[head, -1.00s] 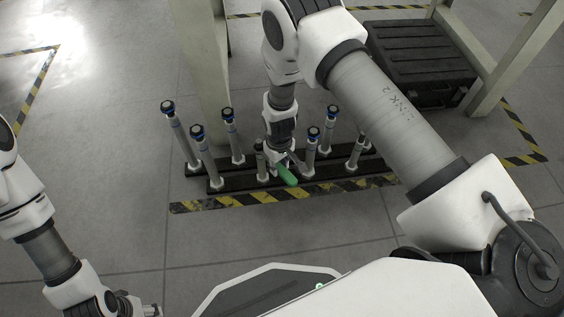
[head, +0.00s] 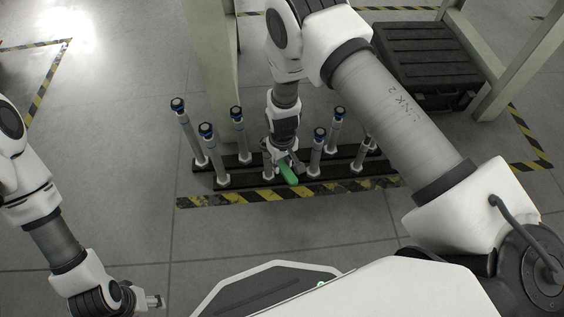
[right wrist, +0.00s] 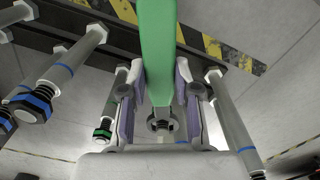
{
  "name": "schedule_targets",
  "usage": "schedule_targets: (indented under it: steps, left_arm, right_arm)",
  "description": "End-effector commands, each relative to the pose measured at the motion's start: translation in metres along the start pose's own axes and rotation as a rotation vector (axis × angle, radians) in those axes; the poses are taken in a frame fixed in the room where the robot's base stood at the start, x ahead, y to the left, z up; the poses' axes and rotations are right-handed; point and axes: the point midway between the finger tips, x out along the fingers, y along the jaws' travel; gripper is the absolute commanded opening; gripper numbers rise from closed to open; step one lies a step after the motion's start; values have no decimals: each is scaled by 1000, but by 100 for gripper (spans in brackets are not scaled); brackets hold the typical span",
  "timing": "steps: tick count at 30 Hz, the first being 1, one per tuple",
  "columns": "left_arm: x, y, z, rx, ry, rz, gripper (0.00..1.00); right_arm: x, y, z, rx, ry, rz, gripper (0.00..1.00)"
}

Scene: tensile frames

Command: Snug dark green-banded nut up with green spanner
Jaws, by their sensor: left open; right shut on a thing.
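My right gripper (head: 283,160) is shut on the green spanner (head: 289,174), low at the middle of the rod rack. In the right wrist view the spanner's green handle (right wrist: 158,45) runs between the two fingers (right wrist: 160,92). A grey hex shape (right wrist: 160,125) shows beyond the fingers; I cannot tell whether it is a nut or the spanner's end. A dark nut with a green band (right wrist: 103,132) sits on a rod left of the fingers, apart from the spanner. My left gripper (head: 156,301) is open and empty at the bottom left.
Several upright grey rods with blue-banded ends, such as the far-left one (head: 178,104), stand on dark rails (head: 240,180) around my right gripper. A pale post (head: 217,80) rises behind. A black case (head: 425,65) lies at the back right. The floor in front is clear.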

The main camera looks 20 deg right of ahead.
Motion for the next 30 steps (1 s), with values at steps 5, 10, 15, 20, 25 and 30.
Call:
schedule_targets:
  steps: [5,10,15,20,25,30]
  left_arm:
    - [-17,0,0,0,0,0,58]
    - [-29,0,0,0,0,0,58]
    - [-36,0,0,0,0,0,58]
    - [-46,0,0,0,0,0,58]
    - [-73,0,0,0,0,0,58]
    - [-78,1,0,0,0,0,58]
  right_arm:
    - [-17,0,0,0,0,0,0]
    - [-30,0,0,0,0,0,0]
    - [-37,0,0,0,0,0,0]
    - [-46,0,0,0,0,0,0]
    - [-73,0,0,0,0,0,0]
    - [-77,0,0,0,-1,0,0]
